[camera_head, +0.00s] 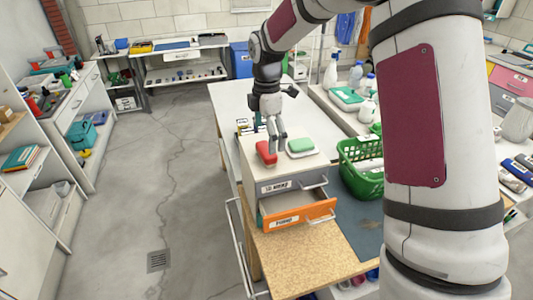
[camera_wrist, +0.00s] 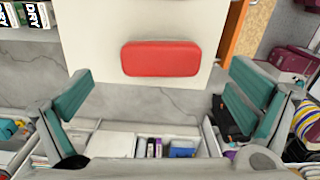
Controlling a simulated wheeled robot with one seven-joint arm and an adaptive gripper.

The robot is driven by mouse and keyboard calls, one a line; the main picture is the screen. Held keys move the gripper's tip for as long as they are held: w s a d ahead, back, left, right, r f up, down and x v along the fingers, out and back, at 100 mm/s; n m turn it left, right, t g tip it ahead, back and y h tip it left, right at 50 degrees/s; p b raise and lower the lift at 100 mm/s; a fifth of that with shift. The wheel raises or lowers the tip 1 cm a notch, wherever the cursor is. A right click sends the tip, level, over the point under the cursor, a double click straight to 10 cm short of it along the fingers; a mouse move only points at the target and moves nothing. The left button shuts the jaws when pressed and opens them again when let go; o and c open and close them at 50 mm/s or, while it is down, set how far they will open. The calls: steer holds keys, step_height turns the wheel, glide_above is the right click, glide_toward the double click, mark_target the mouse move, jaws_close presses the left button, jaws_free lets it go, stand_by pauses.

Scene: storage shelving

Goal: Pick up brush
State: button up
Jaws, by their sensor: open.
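A red, rounded block-like object (camera_head: 266,152) lies on top of a small drawer unit, near its left edge. It also shows in the wrist view (camera_wrist: 161,58), long side across the picture. It may be the brush; no bristles or handle show. My gripper (camera_head: 276,134) points down just above it in the head view. In the wrist view my gripper (camera_wrist: 162,84) is open, its teal-padded fingers wide apart to either side, with nothing between them. The head view does not clearly show any gap between fingers and red object.
The drawer unit (camera_head: 290,184) has an open orange drawer (camera_head: 304,215) at its front. A green block (camera_head: 301,145) on a white dish lies right of the red object. A green basket (camera_head: 363,182) stands further right. Bottles (camera_head: 331,72) stand behind. Bare wooden tabletop (camera_head: 305,262) lies in front.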

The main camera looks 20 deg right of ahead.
mark_target(266, 149)
step_height(266, 149, down, 4)
steer(key=shift+s+a+f+p, duration=0.1)
steer(key=shift+p, duration=0.4)
steer(key=shift+c, duration=0.2)
steer(key=c, duration=1.2)
steer(key=shift+r+b, duration=0.35)
steer(key=shift+r, duration=0.55)
steer(key=shift+s+d+r, duration=0.15)
steer(key=shift+s+r, duration=0.05)
steer(key=shift+r, duration=0.25)
steer(key=shift+s+d+r, duration=0.15)
steer(key=shift+r, duration=0.3)
steer(key=s+d, duration=0.3)
steer(key=s, duration=0.3)
steer(key=s+d+r, duration=0.1)
steer(key=s+d, duration=0.3)
steer(key=s, duration=0.3)
steer(key=shift+s+r, duration=0.2)
